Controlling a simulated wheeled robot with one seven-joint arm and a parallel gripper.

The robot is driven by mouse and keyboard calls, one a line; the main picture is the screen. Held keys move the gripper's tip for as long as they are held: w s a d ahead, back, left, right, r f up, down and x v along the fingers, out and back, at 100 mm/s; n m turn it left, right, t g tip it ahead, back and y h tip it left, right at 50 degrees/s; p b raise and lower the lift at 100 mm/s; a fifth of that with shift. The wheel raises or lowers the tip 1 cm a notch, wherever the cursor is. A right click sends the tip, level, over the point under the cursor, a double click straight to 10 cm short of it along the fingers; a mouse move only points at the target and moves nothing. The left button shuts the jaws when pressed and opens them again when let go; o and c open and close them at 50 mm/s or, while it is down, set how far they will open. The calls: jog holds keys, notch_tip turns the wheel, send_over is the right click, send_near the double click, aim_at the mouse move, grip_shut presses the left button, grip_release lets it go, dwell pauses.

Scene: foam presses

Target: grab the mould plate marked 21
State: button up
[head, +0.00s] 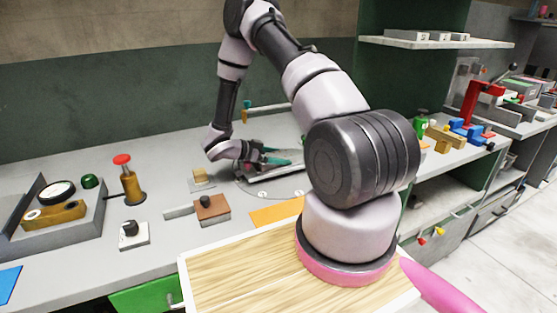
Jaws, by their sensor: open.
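I cannot read the number 21 on anything, so I cannot tell which thing is the mould plate. Small light blocks with dark marks (440,37) stand on the wall shelf at the upper right, too small to read. A white plate with a black knob (134,236) lies on the bench at the left. My gripper (284,158), with teal fingers, is low over the middle of the bench, above or beside a grey round-edged fixture (262,186). It is open, and I see nothing held between its fingers. My arm hides part of the bench behind it.
A brown block with a black knob (212,209) and a tan block on a pale plate (201,178) sit left of the fixture. A red-topped post (128,180) and a grey tray (75,231) stand further left. A red press (480,100) is at the right.

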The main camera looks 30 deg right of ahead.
grip_shut()
dwell(0.3)
